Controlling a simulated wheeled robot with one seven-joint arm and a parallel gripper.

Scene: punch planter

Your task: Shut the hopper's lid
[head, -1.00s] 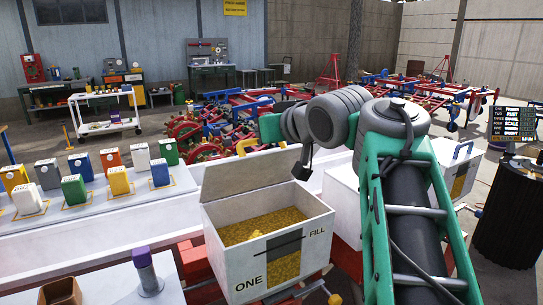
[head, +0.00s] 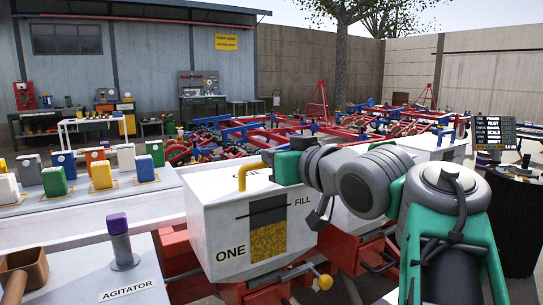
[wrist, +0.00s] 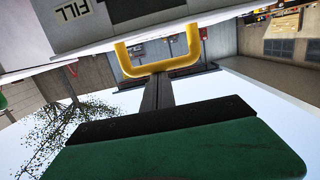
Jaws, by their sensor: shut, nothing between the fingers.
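The hopper (head: 215,225) is a white box marked ONE and FILL, with a dark window showing yellow grain. Its white lid (head: 215,182) lies down over the top, and I see no clear gap along the front edge. The lid's yellow handle (head: 252,176) is at the front edge; it also shows in the wrist view (wrist: 128,62). My gripper (head: 267,158) is at the handle from the right, its green body beside it. In the wrist view my shut fingers (wrist: 157,84) are close to the handle, with nothing between them; I cannot tell whether they touch it.
A purple-topped lever (head: 120,240) stands on the AGITATOR panel at the front left. Several coloured canisters (head: 101,174) stand on the bench to the left. Another white hopper (head: 440,147) is behind my arm. Red and blue machine frames fill the back.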

